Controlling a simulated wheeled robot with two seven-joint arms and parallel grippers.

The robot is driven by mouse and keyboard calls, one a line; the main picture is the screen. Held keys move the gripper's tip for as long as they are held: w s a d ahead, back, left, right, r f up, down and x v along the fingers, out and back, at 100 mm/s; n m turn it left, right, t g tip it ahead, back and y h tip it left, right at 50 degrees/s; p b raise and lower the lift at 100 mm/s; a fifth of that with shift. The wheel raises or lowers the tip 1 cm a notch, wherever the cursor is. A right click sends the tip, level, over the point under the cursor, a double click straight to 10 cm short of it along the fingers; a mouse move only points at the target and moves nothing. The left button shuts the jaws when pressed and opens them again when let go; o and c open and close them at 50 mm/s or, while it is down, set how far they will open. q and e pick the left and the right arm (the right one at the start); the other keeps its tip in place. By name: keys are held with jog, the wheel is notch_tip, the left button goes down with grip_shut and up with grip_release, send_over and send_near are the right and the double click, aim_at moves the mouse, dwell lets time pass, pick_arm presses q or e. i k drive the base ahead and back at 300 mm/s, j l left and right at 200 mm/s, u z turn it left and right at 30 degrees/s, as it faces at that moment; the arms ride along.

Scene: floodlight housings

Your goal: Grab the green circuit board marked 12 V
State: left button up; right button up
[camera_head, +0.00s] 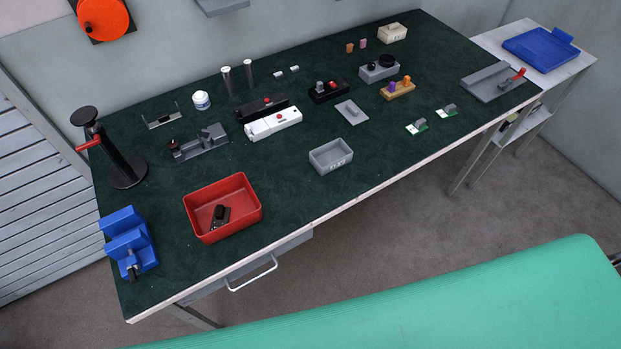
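Two small green circuit boards, each with a white part and a grey block on it, lie near the front edge of the dark green bench top, right of centre. One is the left board (417,128) and the other is the right board (447,112). They lie apart from each other. Any 12 V marking is too small to read, so I cannot tell which board bears it. Neither of my grippers is in view.
A grey box (331,157) and a flat grey plate (352,112) lie left of the boards. A grey fixture with a red handle (494,81) lies to the right. A red bin (222,207) and a blue vise (130,243) stand left. The bench top (390,150) around the boards is clear.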

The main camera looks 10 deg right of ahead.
aim_at(448, 111)
jog(key=k+l+z, duration=0.4)
jog(key=i+l+z, duration=0.35)
jog(key=i+z, duration=0.15)
jog(key=i, duration=0.15)
